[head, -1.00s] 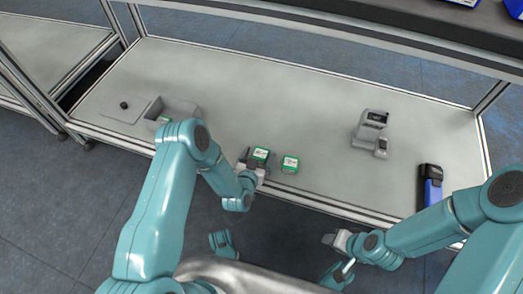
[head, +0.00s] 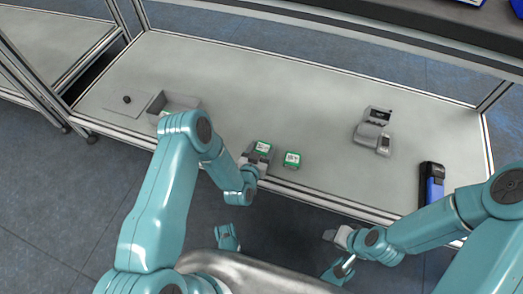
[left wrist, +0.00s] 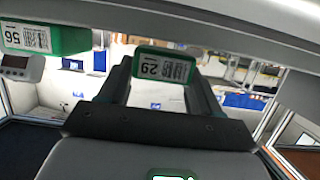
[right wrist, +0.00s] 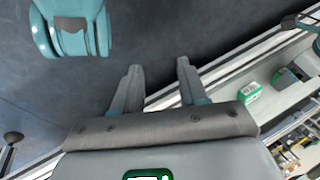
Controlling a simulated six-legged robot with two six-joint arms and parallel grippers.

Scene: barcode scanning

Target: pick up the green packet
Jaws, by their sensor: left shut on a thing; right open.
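My left gripper (head: 258,158) is shut on a green packet (head: 263,147) with a white label, near the table's front edge. In the left wrist view the held green packet (left wrist: 161,66) sits between the fingertips, its label showing 29. A second green packet (head: 292,160) lies on the table just right of it; its label reads 56 in the left wrist view (left wrist: 40,38). It is apart from the gripper. My right gripper (head: 337,237) is open and empty, in front of the table edge. Its two spread fingers show in the right wrist view (right wrist: 160,88).
A grey open box (head: 180,101) stands at the table's left, with a bit of green inside, partly behind my left arm. A grey device (head: 374,130) stands right of centre. A blue and black device (head: 432,186) lies at the right. The table's middle is clear.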

